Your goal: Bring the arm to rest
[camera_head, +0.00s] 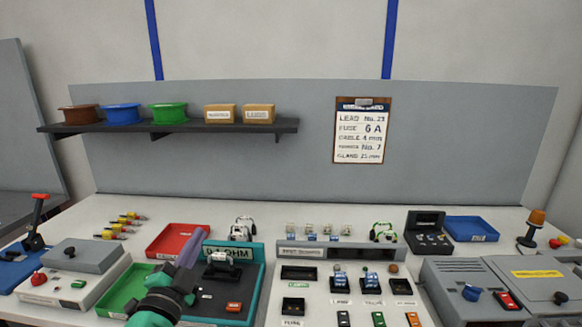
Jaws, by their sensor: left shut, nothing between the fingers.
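My left arm comes in at the bottom of the head view, left of the middle. Its left gripper (189,250) points away over the bench, between the green tray (120,287) and the teal test unit (254,283) marked "OHM". The gripper is shut and holds nothing. It covers part of the green tray and the left edge of the teal unit. Whether it touches either cannot be told. My right gripper is not in view.
A red tray (165,242) lies just behind the gripper. A grey-lidded machine (72,270) stands to the left. A white panel (318,292) with slots and switches is to the right. A shelf (190,127) with spools hangs behind.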

